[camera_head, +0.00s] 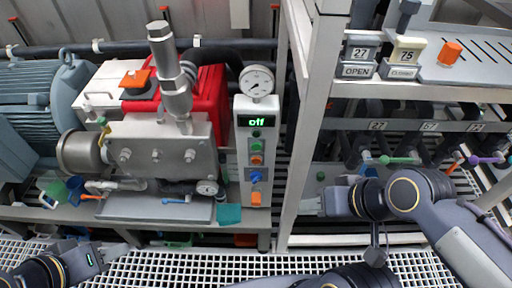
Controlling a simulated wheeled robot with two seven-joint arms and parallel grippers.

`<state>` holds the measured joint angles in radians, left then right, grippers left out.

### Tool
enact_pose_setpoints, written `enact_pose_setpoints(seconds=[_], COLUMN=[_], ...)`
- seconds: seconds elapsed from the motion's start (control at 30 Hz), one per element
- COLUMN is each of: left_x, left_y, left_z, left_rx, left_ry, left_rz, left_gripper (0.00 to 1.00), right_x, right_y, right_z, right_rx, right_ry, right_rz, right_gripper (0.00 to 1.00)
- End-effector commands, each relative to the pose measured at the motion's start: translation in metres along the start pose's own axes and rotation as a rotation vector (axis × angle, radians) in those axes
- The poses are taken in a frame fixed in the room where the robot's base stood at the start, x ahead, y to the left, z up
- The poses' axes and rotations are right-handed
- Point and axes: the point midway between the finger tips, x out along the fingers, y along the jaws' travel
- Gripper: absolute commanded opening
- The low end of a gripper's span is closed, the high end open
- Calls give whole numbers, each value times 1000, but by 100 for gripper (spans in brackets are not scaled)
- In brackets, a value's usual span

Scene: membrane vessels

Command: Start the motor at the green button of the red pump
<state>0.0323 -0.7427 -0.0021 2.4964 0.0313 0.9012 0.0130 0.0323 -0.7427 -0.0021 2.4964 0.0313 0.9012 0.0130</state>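The red pump (211,92) stands at the centre left, behind a grey metal block with a tall steel cylinder. To its right is a narrow grey control panel (242,160) with a dark display (257,121) reading "off" in green. My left gripper (114,252) is at the bottom left, well below and left of the panel. My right gripper (312,206) is right of the panel, beyond a pale upright post, and apart from the button. Finger openings are too small to tell.
The upright post (302,130) stands between my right gripper and the panel. A round gauge (256,82) tops the panel. A blue motor (35,100) is at left. Tagged valves with coloured handles (398,160) line the right rack. White grating (210,268) covers the floor.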

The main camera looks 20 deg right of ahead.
Motion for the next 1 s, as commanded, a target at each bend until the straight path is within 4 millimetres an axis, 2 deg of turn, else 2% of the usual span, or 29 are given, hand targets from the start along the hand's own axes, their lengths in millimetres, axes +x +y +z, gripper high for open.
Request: enact_pose_setpoints(seconds=[0.03, 0.2, 0.3, 1.0], left_x=[0, 0, 0, 0], left_y=[0, 0, 0, 0], left_z=[0, 0, 0, 0], left_rx=[0, 0, 0, 0], left_ry=[0, 0, 0, 0], left_rz=[0, 0, 0, 0], left_gripper=[36, 36, 36, 36], right_x=[0, 0, 0, 0], right_y=[0, 0, 0, 0], right_z=[0, 0, 0, 0], right_rx=[0, 0, 0, 0], right_ry=[0, 0, 0, 0], right_rz=[0, 0, 0, 0], right_gripper=[32, 10, 0, 0])
